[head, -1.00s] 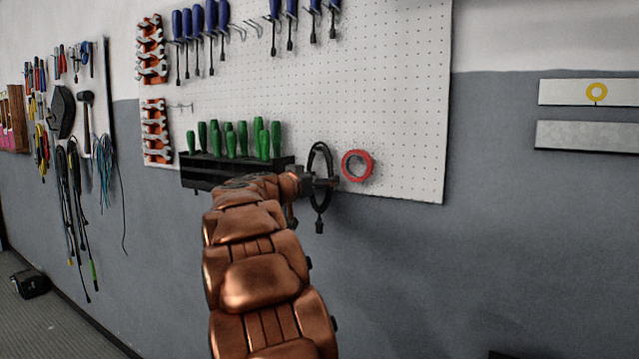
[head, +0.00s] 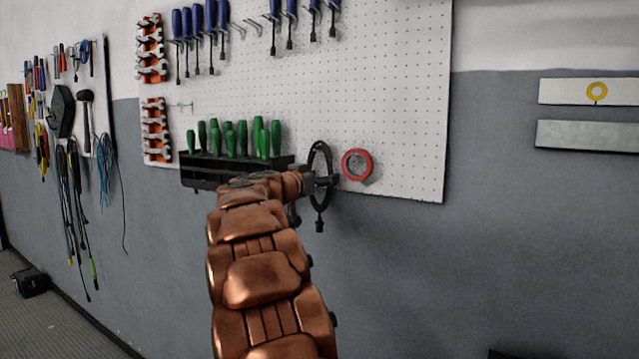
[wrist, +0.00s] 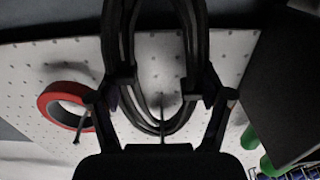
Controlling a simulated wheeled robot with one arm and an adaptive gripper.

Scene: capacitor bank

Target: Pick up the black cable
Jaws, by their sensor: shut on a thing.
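The black cable (head: 314,163) is a coiled loop at the lower edge of the white pegboard, between the black screwdriver rack and the red tape roll. Its plug end hangs below the board. In the wrist view the looped cable (wrist: 152,45) runs between the two fingers, with a peg of the board showing inside the loop. My gripper (wrist: 165,95) is shut on the cable, one finger on each side of the coil. In the head view my gripper (head: 326,181) is small and partly hidden by my arm. Whether the cable still rests on its peg is unclear.
A red tape roll (head: 357,165) hangs just right of the cable. A black rack (head: 197,176) of green-handled screwdrivers is close on the left. Blue screwdrivers (head: 211,17) hang above. The grey wall right of the pegboard is clear below two pale strips.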

